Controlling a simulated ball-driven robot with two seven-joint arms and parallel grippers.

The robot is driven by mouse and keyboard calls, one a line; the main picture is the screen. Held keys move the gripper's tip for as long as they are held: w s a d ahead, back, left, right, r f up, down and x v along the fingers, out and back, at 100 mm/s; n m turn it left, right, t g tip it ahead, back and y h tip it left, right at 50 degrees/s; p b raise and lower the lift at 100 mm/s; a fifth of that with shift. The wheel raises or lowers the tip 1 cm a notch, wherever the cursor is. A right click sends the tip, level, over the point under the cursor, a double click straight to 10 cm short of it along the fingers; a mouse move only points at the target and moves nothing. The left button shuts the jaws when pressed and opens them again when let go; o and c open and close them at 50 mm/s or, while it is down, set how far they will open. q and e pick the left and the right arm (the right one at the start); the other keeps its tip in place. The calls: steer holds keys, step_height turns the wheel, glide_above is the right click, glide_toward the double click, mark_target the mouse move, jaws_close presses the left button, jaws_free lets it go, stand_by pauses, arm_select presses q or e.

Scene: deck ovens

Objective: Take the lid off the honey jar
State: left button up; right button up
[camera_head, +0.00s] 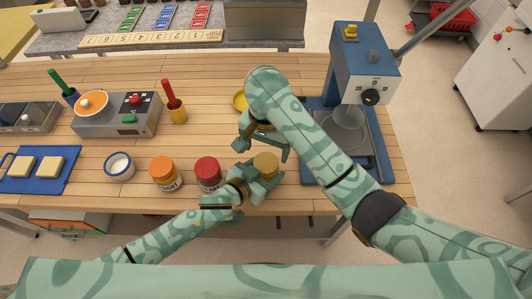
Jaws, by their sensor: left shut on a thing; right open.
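A jar with a gold-tan lid (266,161), apparently the honey jar, stands near the table's front edge. The lid is on it. My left gripper (266,181) is shut around the jar below the lid and hides most of its body and any label. My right gripper (264,147) is open and empty, just behind and above the lid, with its fingers spread. I cannot tell whether its fingers touch the lid.
A blue mixer (362,75) stands right. A yellow dish (239,102) is partly hidden behind my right arm. A scale (112,123) stands back left.

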mark_target(266, 162)
step_height(266, 162, down, 5)
steer(key=shift+f, duration=0.1)
steer(key=shift+c, duration=0.4)
steer(key=c, duration=0.9)
steer(key=n, duration=0.3)
steer(key=shift+n, duration=0.3)
steer(key=shift+c, duration=0.2)
steer(key=o, duration=1.1)
